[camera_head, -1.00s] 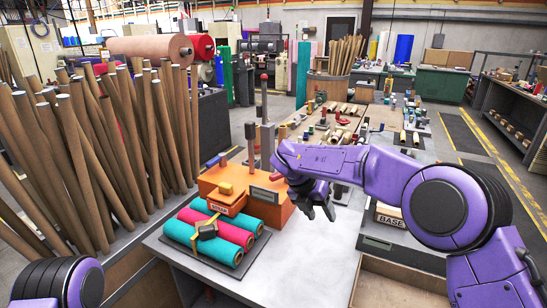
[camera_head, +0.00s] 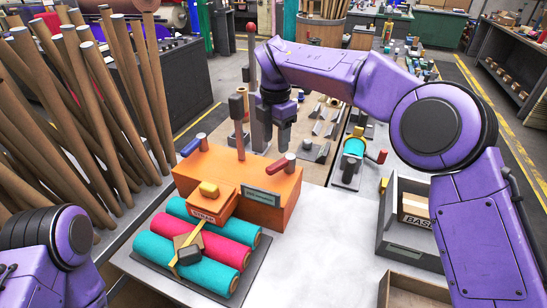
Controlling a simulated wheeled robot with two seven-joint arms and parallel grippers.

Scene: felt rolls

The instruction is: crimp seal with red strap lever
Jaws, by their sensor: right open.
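An orange strapping machine (camera_head: 255,207) stands on the grey table. A red lever (camera_head: 278,165) with a grey end lies at its top right, and a blue lever (camera_head: 190,149) at its top left. In front, two teal rolls and one red-pink roll (camera_head: 215,241) lie side by side on a dark mat, crossed by a yellow strap (camera_head: 202,226) with a dark-topped block (camera_head: 187,248) on it. My right gripper (camera_head: 277,143) points down, open and empty, just above and behind the red lever in the picture. My left arm shows at lower left; its gripper is out of view.
A grey post (camera_head: 252,70) with a red ball rises behind the machine. A teal tape dispenser (camera_head: 353,150) and a grey bin with a box (camera_head: 416,207) stand to the right. Brown tubes (camera_head: 85,120) crowd the left. Table right of the rolls is clear.

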